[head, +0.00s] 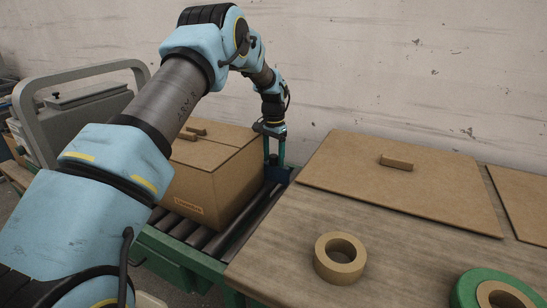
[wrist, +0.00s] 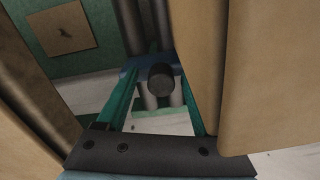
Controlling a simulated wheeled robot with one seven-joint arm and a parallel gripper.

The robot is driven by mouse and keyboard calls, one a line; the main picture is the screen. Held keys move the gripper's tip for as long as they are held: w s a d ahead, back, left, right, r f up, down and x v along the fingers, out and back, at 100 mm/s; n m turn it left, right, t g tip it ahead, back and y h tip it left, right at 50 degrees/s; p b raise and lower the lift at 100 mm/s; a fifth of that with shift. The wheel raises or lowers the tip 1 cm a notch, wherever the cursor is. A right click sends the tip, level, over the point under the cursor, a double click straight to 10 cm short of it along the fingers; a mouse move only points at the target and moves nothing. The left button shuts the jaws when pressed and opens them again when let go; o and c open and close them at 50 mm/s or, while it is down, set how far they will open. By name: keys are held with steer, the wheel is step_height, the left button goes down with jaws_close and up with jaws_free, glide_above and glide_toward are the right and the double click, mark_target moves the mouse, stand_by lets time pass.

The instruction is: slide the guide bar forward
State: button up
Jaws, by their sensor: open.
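What looks like the guide bar is a dark blue piece (head: 284,174) on the roller conveyor, right of the cardboard box, partly hidden by my gripper. In the wrist view its blue part (wrist: 131,70) crosses near my fingertips, with a dark round knob (wrist: 160,81) standing on it. My gripper (head: 274,159) points down with its two teal fingers apart. In the wrist view the fingers of my gripper (wrist: 157,92) lie on either side of the knob, with visible gaps. I cannot tell how deep the knob sits between them.
A closed cardboard box (head: 215,178) stands on the rollers (head: 190,233) close to the left of my gripper. A wooden table (head: 290,222) is close on the right, with a brown panel (head: 400,180), a cardboard ring (head: 340,258) and a green roll (head: 470,290).

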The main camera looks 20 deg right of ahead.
steer(key=shift+r, duration=0.1)
step_height(320, 180, up, 11)
steer(key=b, duration=0.2)
steer(key=shift+f, duration=0.2)
stand_by(0.3)
